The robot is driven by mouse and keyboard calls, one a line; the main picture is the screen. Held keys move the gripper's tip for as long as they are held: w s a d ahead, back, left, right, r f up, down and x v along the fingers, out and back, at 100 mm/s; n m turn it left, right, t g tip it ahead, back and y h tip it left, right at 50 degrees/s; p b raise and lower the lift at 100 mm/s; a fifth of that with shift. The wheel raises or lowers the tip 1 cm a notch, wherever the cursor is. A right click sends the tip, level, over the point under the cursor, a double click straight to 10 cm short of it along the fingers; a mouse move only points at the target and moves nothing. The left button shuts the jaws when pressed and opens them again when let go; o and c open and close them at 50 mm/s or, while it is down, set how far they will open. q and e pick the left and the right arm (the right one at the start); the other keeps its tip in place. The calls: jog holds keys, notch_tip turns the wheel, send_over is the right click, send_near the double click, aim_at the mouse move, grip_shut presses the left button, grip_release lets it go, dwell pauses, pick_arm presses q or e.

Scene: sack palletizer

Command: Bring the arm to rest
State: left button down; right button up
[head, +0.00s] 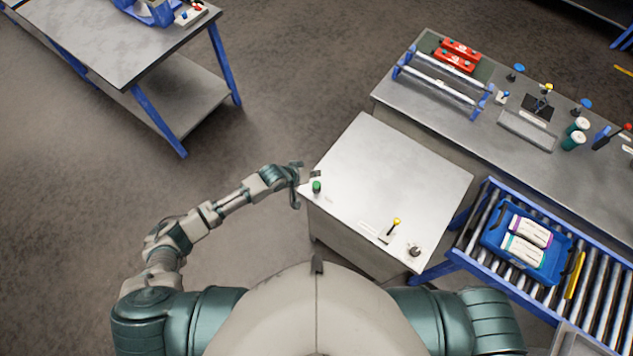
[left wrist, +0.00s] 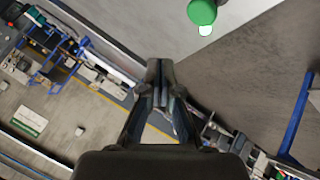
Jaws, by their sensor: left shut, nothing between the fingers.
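My left arm reaches in from the left in the head view. Its gripper (head: 298,182) is at the left corner of a white-topped cabinet (head: 385,190). In the left wrist view the gripper (left wrist: 160,68) has its fingers together, with nothing between them. A green button (head: 317,186) on the cabinet top is just right of the gripper. The green button (left wrist: 202,12) also shows at the top of the left wrist view, apart from the fingertips. My right gripper is not in view; only part of the right shoulder and upper arm shows.
The cabinet top also carries a yellow-knobbed lever (head: 395,223) and a dark knob (head: 414,251). A blue tray (head: 489,241) with packets sits on the roller conveyor (head: 603,268) at right. A grey workbench (head: 402,96) stands behind. Open floor lies left of the arm.

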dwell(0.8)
pick_arm(q)
jog(key=s+r+m, duration=0.2)
jog(key=s, duration=1)
jog(key=s+a+r+n+g+y, duration=0.1)
jog(key=s+a+y, duration=0.3)
jog(key=s+a, duration=0.45)
jog(key=s+a+n+g+y, duration=0.1)
jog(key=s+a+y, duration=0.35)
jog(key=a, duration=0.75)
jog(key=s+f+g+h+b, duration=0.1)
jog(key=s+f+b, duration=0.15)
jog(key=f, duration=1.35)
jog(key=s+f+b, duration=0.2)
jog(key=f+b, duration=0.1)
jog(key=f, duration=1.4)
jog(key=s+a+f+g+b, duration=0.1)
jog(key=s+a+f+b, duration=0.2)
jog(key=s+f, duration=1.4)
jog(key=shift+a+f+m+b, duration=0.15)
jog(key=shift+f+m+b, duration=0.15)
jog(key=shift+f+b, duration=0.35)
